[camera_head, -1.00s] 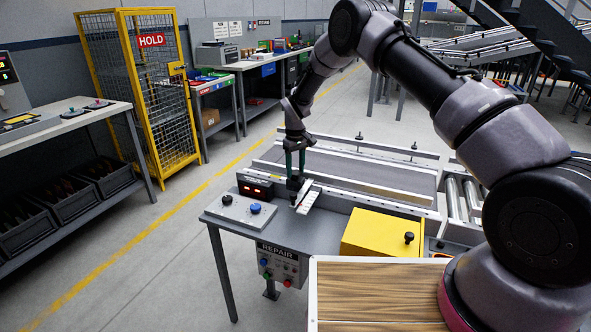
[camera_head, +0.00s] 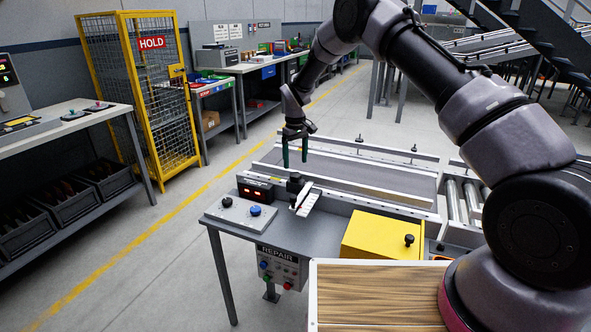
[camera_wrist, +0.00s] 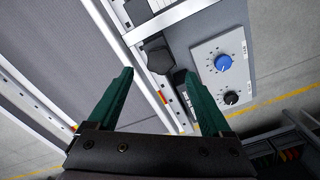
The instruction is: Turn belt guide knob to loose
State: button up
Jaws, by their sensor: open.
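A black knob (camera_head: 295,183) stands at the near side of the belt conveyor, beside a white strip (camera_head: 308,202) with a red mark. In the wrist view a dark knob (camera_wrist: 156,56) shows just beyond and between the fingertips, near a strip with an orange-red mark (camera_wrist: 164,97). I cannot read its setting. My gripper (camera_head: 295,164) points down above the knob, its green fingers apart and empty; it also shows in the wrist view (camera_wrist: 159,76). The conveyor belt (camera_head: 365,172) lies behind.
A grey panel (camera_head: 240,211) with a black and a blue knob (camera_head: 255,211) sits at the table's left end, beside a red-lit display (camera_head: 255,189). A yellow box (camera_head: 375,235) with a black knob stands to the right. Rollers (camera_head: 463,198) lie farther right.

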notch_tip(320, 180, up, 6)
jog(key=shift+f, duration=0.1)
dwell(0.4)
notch_tip(320, 180, up, 8)
jog(key=r+m, duration=0.1)
send_over(296, 175)
jog(key=d, duration=0.4)
jog(key=s+d+r+m+t+y, duration=0.1)
jog(key=s+d+r+m, duration=0.1)
jog(key=s+d+r, duration=0.4)
jog(key=s+d+r+m+t, duration=0.15)
jog(key=d+r, duration=0.25)
jog(key=r, duration=0.4)
jog(key=s+d+r+m+t+y, duration=0.1)
jog(key=s+d+r, duration=0.3)
jog(key=d+r, duration=0.15)
jog(key=s+d+r+m+t, duration=0.1)
jog(key=s+d+m, duration=0.1)
jog(key=s, duration=0.6)
jog(key=s+d+r+m+t, duration=0.1)
jog(key=s+d+r+m, duration=0.1)
jog(key=s+d, duration=0.3)
jog(key=s+d+r+m+t, duration=0.1)
jog(key=s+d+r+m, duration=0.1)
jog(key=s, duration=1)
jog(key=shift+d+t, duration=0.35)
jog(key=shift+d, duration=0.4)
